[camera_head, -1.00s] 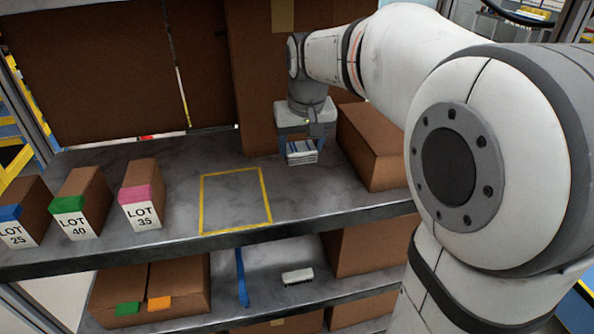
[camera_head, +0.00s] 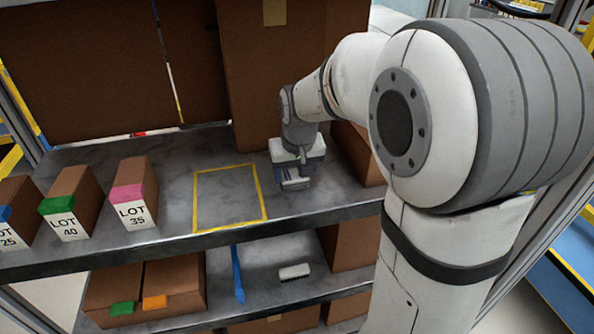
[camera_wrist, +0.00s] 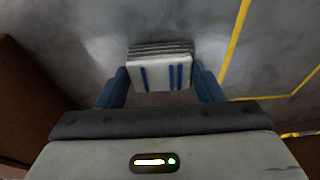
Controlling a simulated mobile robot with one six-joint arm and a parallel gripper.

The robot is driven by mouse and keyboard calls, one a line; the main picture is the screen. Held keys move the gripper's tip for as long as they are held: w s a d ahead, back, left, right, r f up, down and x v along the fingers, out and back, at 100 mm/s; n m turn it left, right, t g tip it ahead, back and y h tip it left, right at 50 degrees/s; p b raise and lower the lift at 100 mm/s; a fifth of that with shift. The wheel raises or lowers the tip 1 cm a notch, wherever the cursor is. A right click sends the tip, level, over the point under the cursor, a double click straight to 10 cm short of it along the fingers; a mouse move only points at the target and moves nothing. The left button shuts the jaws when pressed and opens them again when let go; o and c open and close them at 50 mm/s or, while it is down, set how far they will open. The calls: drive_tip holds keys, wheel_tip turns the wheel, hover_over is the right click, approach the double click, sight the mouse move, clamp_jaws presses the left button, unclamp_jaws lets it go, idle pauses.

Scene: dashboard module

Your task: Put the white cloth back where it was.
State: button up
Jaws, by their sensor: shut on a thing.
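The white cloth (camera_wrist: 160,74) is a folded stack with blue stripes, seen in the wrist view between my two blue fingers. My gripper (camera_wrist: 162,88) is shut on it. In the head view the cloth (camera_head: 294,184) hangs below my gripper (camera_head: 296,176), low at the upper shelf (camera_head: 160,185), just right of the yellow taped outline (camera_head: 258,178). I cannot tell whether the cloth touches the shelf. The inside of the outline is empty.
Boxes marked LOT 25, LOT 40 (camera_head: 74,203) and LOT 35 (camera_head: 135,195) stand left of the outline. A tall brown carton (camera_head: 245,90) is behind my gripper and another box (camera_head: 352,150) is to its right. A white brush-like item (camera_head: 294,272) lies on the lower shelf.

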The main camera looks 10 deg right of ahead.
drive_tip(key=shift+f, duration=0.15)
drive_tip(key=o, duration=1.1)
drive_tip(key=shift+c, duration=0.2)
drive_tip(key=shift+r, duration=0.35)
drive_tip(key=v, duration=1.1)
drive_tip(key=s+f, duration=0.5)
drive_tip(key=s, duration=0.4)
drive_tip(key=s+f, duration=0.5)
drive_tip(key=s, duration=0.3)
drive_tip(key=shift+s+d+g, duration=0.3)
drive_tip(key=shift+s, duration=0.1)
